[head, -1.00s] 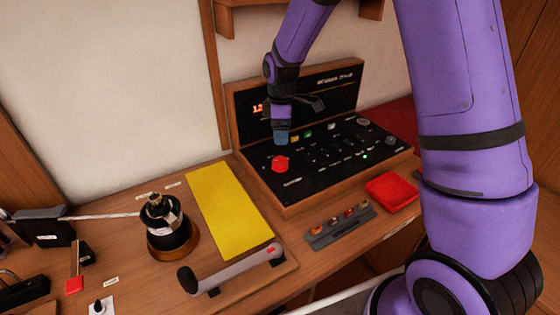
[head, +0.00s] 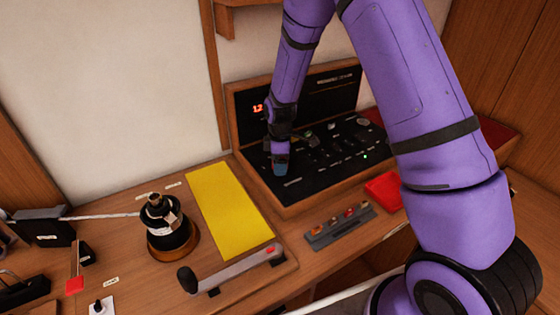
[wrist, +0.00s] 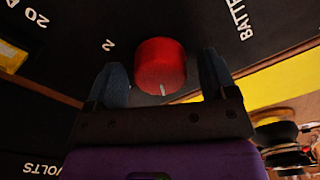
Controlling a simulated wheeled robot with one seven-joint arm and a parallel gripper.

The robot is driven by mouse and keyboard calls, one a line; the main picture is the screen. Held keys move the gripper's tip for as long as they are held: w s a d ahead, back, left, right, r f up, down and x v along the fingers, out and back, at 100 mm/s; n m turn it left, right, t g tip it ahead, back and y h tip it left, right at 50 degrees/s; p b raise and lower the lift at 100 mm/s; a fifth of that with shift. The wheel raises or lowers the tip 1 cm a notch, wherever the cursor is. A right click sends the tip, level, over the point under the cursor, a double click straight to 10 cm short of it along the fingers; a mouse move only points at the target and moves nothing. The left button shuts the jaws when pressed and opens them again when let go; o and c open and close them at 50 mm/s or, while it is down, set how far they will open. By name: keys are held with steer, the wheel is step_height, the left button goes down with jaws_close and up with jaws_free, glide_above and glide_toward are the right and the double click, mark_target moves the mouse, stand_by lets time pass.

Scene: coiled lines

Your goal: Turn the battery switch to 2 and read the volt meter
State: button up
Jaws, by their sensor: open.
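The battery switch is a round red knob (wrist: 160,62) on the black panel (head: 318,172). In the wrist view it sits between the two blue fingertips of my open gripper (wrist: 162,76), with gaps visible on both sides. A white mark on the knob points toward my palm, away from the printed 2 (wrist: 107,45) at its upper left. In the head view my gripper (head: 280,166) is low over the panel's left part and hides the knob. The volt meter's red digits (head: 257,108) begin with what looks like 12; my arm covers the rest.
A winch (head: 170,228) stands on the wooden counter, with a yellow sheet (head: 228,208) and a winch handle (head: 232,270) near it. A grey strip with several coloured buttons (head: 340,225) and a red cloth (head: 384,190) lie before the panel.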

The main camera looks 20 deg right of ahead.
steer(key=c, duration=0.9)
